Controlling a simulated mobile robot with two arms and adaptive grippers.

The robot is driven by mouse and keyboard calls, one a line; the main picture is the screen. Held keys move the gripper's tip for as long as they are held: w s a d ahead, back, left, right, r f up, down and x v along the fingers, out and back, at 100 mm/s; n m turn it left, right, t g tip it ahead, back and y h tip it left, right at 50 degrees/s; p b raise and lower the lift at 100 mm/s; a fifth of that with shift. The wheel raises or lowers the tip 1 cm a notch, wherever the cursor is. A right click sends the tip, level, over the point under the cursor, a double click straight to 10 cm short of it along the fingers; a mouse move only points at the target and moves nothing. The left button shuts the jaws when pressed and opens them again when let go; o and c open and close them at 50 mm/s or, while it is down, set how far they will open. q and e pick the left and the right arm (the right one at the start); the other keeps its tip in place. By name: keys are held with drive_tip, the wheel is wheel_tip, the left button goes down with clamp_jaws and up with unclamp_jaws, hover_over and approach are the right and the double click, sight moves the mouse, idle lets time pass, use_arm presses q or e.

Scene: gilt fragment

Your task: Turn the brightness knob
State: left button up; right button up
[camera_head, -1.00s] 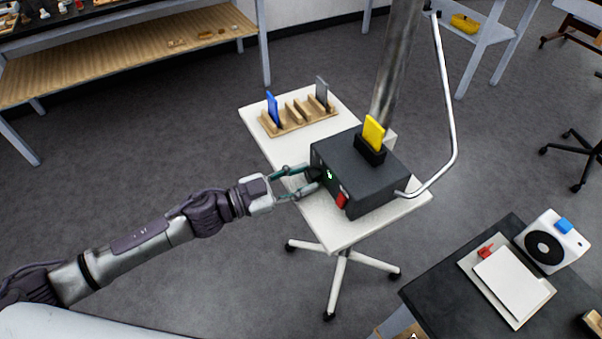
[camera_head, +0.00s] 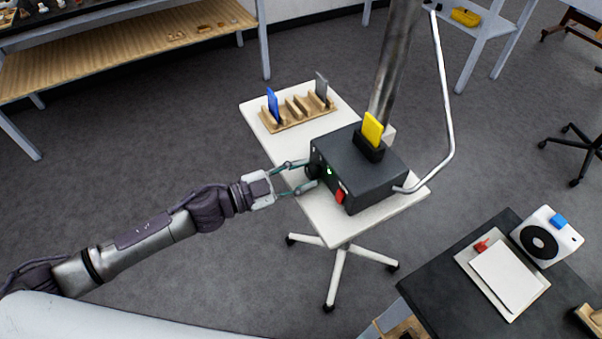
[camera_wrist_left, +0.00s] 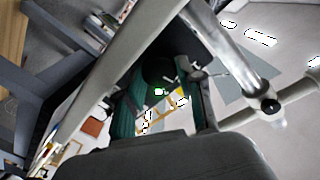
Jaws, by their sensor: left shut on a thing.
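A dark box (camera_head: 362,168) stands on a white wheeled table (camera_head: 262,108). The round black brightness knob (camera_head: 312,170) is on its left face, beside a small green light and a red part (camera_head: 341,192). My left gripper (camera_head: 309,174) reaches in from the left with its fingers around the knob, shut on it. The fingers hide part of the knob. In the left wrist view, the dark knob (camera_wrist_left: 160,70) shows between the teal finger pads, with a green light in front of it. My right gripper is not in view.
A yellow card (camera_head: 372,129) stands in a slot on top of the box. A wooden rack (camera_head: 298,115) with a blue and a grey card is behind. A metal post and bent rod (camera_head: 447,95) rise beside the box. A dark table (camera_head: 440,290) stands front right.

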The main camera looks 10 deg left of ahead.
use_arm(q)
drive_tip(key=o, duration=1.1)
drive_tip(key=shift+o, duration=0.2)
drive_tip(key=n+b, duration=0.1)
drive_tip(key=n, duration=0.1)
drive_tip(key=n+b, duration=0.2)
drive_tip(key=n, duration=0.1)
drive_tip(key=shift+f+n+b, duration=0.3)
drive_tip(key=shift+b, duration=0.1)
drive_tip(key=shift+n+b, duration=0.45)
drive_tip(key=shift+n, duration=0.15)
drive_tip(key=b+v, duration=0.3)
drive_tip(key=v, duration=1.1)
drive_tip(key=w+a+f+n+t+y, duration=0.2)
drive_tip(key=a+f, duration=0.4)
drive_tip(key=f, duration=0.3)
drive_tip(key=w+a+f+n+t+y+p, duration=0.1)
drive_tip(key=w+a+f+n+y, duration=0.3)
drive_tip(key=f, duration=0.6)
drive_tip(key=w+a+t+y, duration=0.1)
drive_tip(key=a+y, duration=0.1)
drive_tip(key=a, duration=0.1)
drive_tip(key=shift+w, duration=0.15)
